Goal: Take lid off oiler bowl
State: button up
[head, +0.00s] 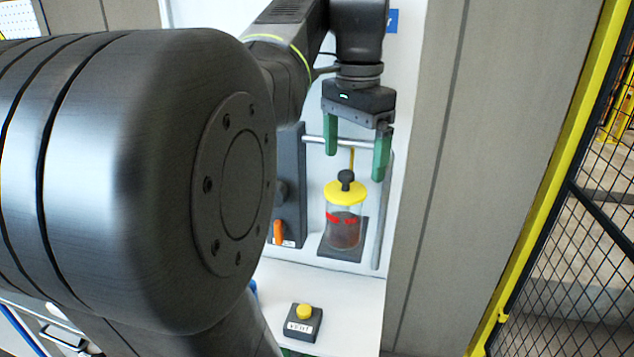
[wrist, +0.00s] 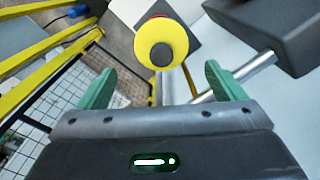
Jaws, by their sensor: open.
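The oiler bowl (head: 343,229) is a clear jar with reddish-brown contents and red marks, standing upright on a dark bracket. Its yellow lid (head: 345,192) with a black knob (head: 346,177) sits on top of it. In the wrist view the lid (wrist: 161,28) shows from above, with the knob (wrist: 161,54) toward the camera. My gripper (head: 355,158) has green fingers, points down and is open and empty above the lid. In the wrist view my gripper (wrist: 158,82) has its fingers apart, with the lid beyond them. The fingers do not touch the knob.
A metal pipe (head: 315,139) runs behind the fingers, and a vertical pipe (head: 383,240) stands right of the bowl. A dark box with an orange lever (head: 278,232) is at left. A yellow-button vent box (head: 303,313) stands on the white surface below.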

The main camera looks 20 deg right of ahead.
aim_at(349, 171)
jog(key=shift+w+f, duration=0.15)
jog(key=shift+f, duration=0.2)
jog(key=f, duration=0.3)
jog(key=shift+a+f, duration=0.1)
jog(key=shift+a, duration=0.15)
jog(key=shift+f, duration=0.6)
jog(key=c, duration=1.1)
jog(key=shift+o, duration=0.2)
jog(key=shift+d+r+p, duration=0.1)
jog(key=shift+r+p, duration=0.05)
jog(key=shift+p, duration=0.25)
